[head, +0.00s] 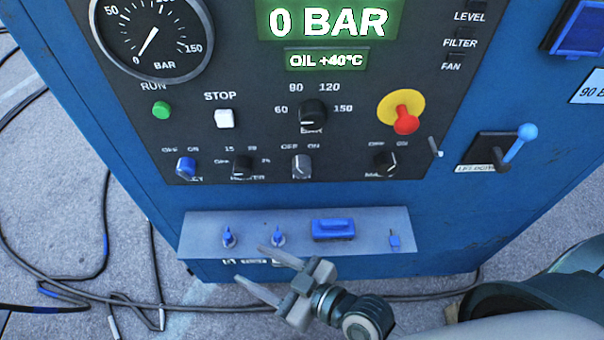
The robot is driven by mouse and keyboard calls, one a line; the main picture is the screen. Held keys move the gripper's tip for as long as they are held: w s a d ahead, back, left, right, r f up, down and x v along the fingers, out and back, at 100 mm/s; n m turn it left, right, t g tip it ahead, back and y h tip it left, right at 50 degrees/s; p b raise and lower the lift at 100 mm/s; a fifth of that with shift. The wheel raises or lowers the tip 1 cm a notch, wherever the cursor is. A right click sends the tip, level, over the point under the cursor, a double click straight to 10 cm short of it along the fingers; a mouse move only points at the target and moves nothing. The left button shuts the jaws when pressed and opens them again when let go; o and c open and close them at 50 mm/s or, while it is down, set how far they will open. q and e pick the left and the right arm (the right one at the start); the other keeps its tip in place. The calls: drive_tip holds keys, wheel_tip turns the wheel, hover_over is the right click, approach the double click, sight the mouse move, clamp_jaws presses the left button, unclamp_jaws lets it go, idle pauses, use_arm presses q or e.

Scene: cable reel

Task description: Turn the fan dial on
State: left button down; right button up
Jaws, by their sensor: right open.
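The fan dial appears to be the grey knob (302,167) in the bottom row of the dark control panel (255,120). OFF and ON are printed above it; the label beneath is mostly hidden by the knob. I cannot tell clearly which mark its pointer faces. My right gripper (255,265) is open and empty, in front of the cabinet and low in the picture, well below the dial and apart from it. Its fingers point left, just below the grey shelf. My left gripper is not in view.
Beside the dial are the black heater knob (242,166) and another black knob (386,163). A red emergency knob (405,120) sticks out above right. The grey shelf (380,220) with blue parts juts out below the panel. Cables (60,270) lie on the floor at left.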

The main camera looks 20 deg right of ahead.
wheel_tip(320, 180, up, 14)
drive_tip(key=m+t+h, duration=0.2)
drive_tip(key=m+t, duration=0.3)
drive_tip(key=t, duration=0.4)
drive_tip(key=s+d+f+m+g+h, duration=0.2)
drive_tip(key=d+f+m+h, duration=0.5)
drive_tip(key=h, duration=0.5)
drive_tip(key=shift+d+f+m+g+h, duration=0.35)
drive_tip(key=shift+d+m, duration=0.25)
drive_tip(key=shift+d, duration=0.35)
drive_tip(key=shift+w, duration=0.1)
drive_tip(key=p, duration=0.5)
approach(302, 173)
drive_tip(key=x, duration=0.8)
drive_tip(key=shift+w+d+f, duration=0.1)
drive_tip(key=shift+w+d, duration=0.1)
drive_tip(key=shift+w, duration=0.35)
